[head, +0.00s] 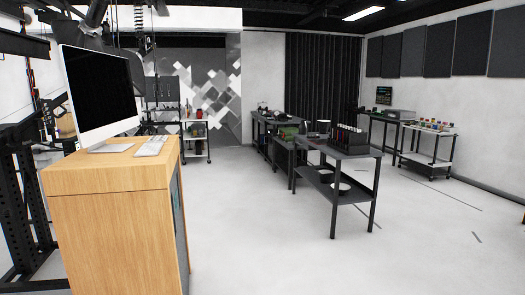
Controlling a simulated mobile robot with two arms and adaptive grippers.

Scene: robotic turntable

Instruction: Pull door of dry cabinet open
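A light wooden cabinet (110,235) stands close at the left. Its right side, seen at a steep angle, has a narrow dark glass-like panel (179,220) in a grey frame. This may be the dry cabinet and its door, but the angle hides any handle, and I cannot tell for sure. The panel appears flush with the cabinet. Neither of my grippers is in view.
A monitor (97,90) and keyboard (151,146) sit on the cabinet. A black rack (28,190) stands left of it. A dark two-level table (345,153) and a white-topped cart (430,130) stand farther right. The floor (270,250) right of the cabinet is clear.

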